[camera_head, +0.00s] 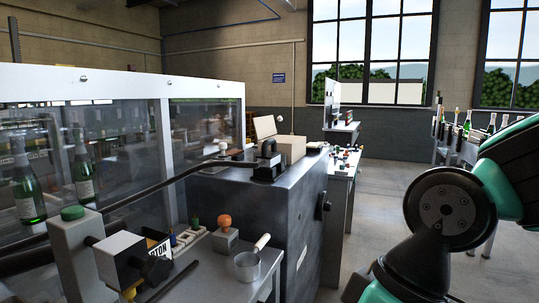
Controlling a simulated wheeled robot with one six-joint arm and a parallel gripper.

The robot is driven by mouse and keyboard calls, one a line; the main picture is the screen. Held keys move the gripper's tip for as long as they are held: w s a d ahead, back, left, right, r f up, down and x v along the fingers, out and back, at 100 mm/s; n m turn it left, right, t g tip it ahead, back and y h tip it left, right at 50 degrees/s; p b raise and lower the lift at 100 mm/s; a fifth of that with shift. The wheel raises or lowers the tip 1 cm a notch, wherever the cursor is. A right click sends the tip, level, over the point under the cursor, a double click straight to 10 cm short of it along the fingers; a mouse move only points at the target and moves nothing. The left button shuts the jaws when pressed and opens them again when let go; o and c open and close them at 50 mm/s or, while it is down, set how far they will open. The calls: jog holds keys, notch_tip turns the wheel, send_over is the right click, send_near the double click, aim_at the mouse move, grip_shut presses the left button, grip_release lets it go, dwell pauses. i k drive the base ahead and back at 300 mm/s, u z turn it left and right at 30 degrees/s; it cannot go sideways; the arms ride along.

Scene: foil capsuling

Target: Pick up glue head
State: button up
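No part is plainly marked as the glue head. A black fitting (267,162) on the grey machine top, at the end of a long dark rod, is another part whose kind I cannot tell. My arm shows at the right edge, but my gripper is out of view.
A metal pot (248,266) and an orange-knobbed stamp (225,235) stand on the near bench. Green bottles (26,185) are behind the clear guard at left. A wooden box (290,148) sits on the grey cabinet (265,208). Floor (385,200) right of it is clear.

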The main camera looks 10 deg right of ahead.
aim_at(273, 157)
jog(key=z, duration=0.4)
jog(key=i, duration=1.15)
jog(key=z, duration=0.15)
